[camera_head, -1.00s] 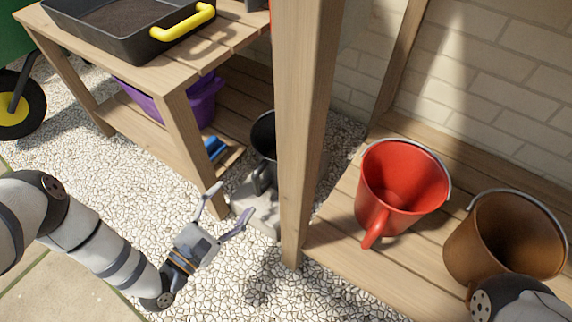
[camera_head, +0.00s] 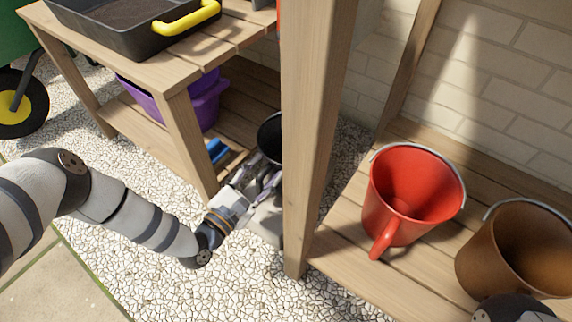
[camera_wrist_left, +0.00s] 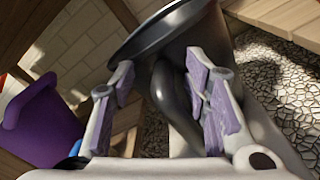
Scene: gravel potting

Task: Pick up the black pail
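The black pail (camera_head: 270,138) stands on a grey block, partly hidden behind the wooden post. In the left wrist view the pail (camera_wrist_left: 178,38) fills the top middle, with its dark curved handle (camera_wrist_left: 172,95) hanging between my fingers. My left gripper (camera_head: 261,180) is at the front of the pail. In the left wrist view its purple-padded fingers (camera_wrist_left: 158,95) are spread on either side of the handle, with a visible gap at the left finger. Contact on the right is unclear. My right gripper is out of view; only part of my right arm shows at the bottom right.
A wooden post (camera_head: 311,130) rises just right of the pail. A red pail (camera_head: 392,215) and a brown pail (camera_head: 490,255) stand on the right shelf. A purple tub (camera_head: 205,105) is on the left bench's lower shelf. Gravel (camera_head: 170,290) covers the ground.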

